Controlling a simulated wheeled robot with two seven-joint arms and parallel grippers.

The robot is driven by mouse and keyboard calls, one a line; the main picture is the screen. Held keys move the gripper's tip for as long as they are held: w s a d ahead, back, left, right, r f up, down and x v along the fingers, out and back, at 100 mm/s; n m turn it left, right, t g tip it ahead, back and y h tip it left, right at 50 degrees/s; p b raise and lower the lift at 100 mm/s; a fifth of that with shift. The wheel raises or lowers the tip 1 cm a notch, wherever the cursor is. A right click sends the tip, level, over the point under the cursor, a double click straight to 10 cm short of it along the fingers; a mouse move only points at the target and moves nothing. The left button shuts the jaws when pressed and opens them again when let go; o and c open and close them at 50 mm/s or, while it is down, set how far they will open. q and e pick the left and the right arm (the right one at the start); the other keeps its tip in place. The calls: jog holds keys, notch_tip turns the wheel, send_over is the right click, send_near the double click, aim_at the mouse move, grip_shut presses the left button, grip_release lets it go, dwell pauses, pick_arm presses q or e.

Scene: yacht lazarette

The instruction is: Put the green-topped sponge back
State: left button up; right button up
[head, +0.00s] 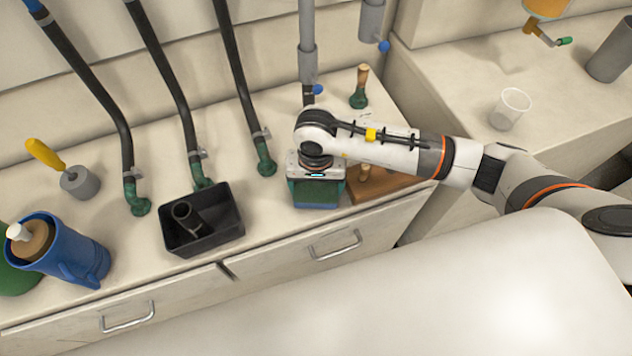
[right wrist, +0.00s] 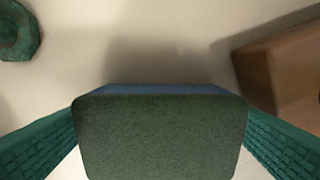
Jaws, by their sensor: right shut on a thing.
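The green-topped sponge (right wrist: 160,137), with a blue lower body, fills the lower middle of the right wrist view between two teal ribbed fingers. My right gripper (head: 317,192) is shut on it and points down at the counter's front edge. In the head view the sponge's blue part (head: 316,206) shows below the fingers. I cannot tell whether the sponge touches the counter. My left gripper is not in view.
A brown wooden block (head: 380,186) lies just right of the sponge. A black tray (head: 202,240) holding a dark cup-like piece stands to the left. Green-ended hoses (head: 265,165) come down behind. A blue container (head: 75,255) is far left, and a clear cup (head: 510,108) is right.

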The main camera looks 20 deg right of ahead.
aim_at(316, 185)
jog(key=shift+f, duration=0.15)
jog(key=o, duration=0.6)
jog(key=shift+r, duration=0.3)
notch_tip(316, 185, up, 12)
jog(key=shift+f+b, duration=0.1)
jog(key=shift+b, duration=0.6)
jog(key=shift+s+f, duration=0.1)
